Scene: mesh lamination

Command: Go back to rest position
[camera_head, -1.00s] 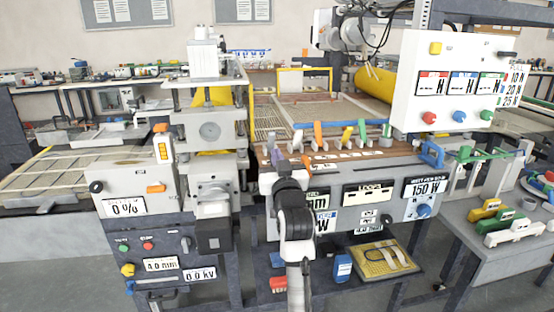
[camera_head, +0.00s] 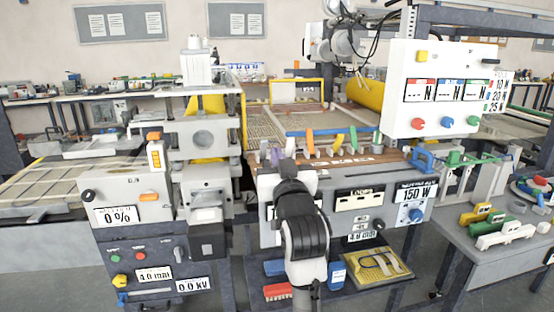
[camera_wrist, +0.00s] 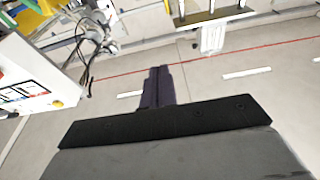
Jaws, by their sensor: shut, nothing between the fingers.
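My gripper shows in the wrist view (camera_wrist: 158,85) as two dark fingers pressed together, with nothing between them. Below the fingers in that view is grey floor with a red line. In the head view my arm is folded in front of the machine's middle panel and hides part of it; the fingers cannot be made out there.
The lamination machine has a left panel (camera_head: 130,205) reading 0 %, a middle panel reading 150 W (camera_head: 413,192) and a raised white control box (camera_head: 445,88). A side table (camera_head: 465,240) with coloured clamps stands at right. A yellow tray (camera_head: 375,268) sits on the low shelf.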

